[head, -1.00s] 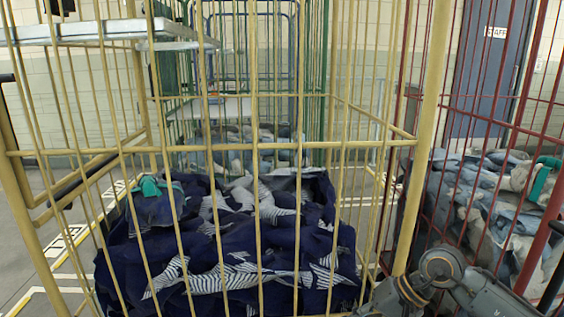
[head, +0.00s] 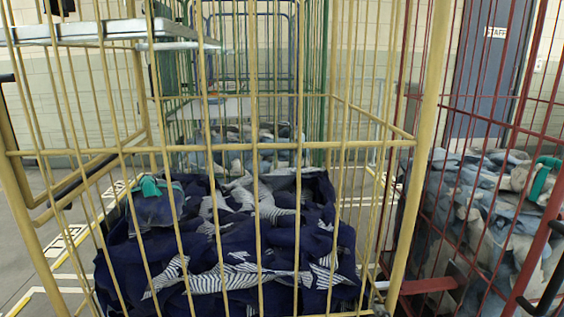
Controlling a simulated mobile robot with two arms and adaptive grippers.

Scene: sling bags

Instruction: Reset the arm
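Neither of my grippers shows in the head view, and no part of my arms can be made out there. A yellow wire cage trolley (head: 300,146) stands straight in front of me. Inside its lower part lies a pile of navy blue sling bags (head: 240,240) with white striped pieces. One bag with a teal strap (head: 155,187) lies on the left of this pile.
A red cage trolley (head: 440,287) stands close on the right, holding pale blue-grey bags (head: 490,210). Green and blue cages with grey bags (head: 235,145) stand behind. A flat metal shelf (head: 105,30) is at upper left. Floor is open at left.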

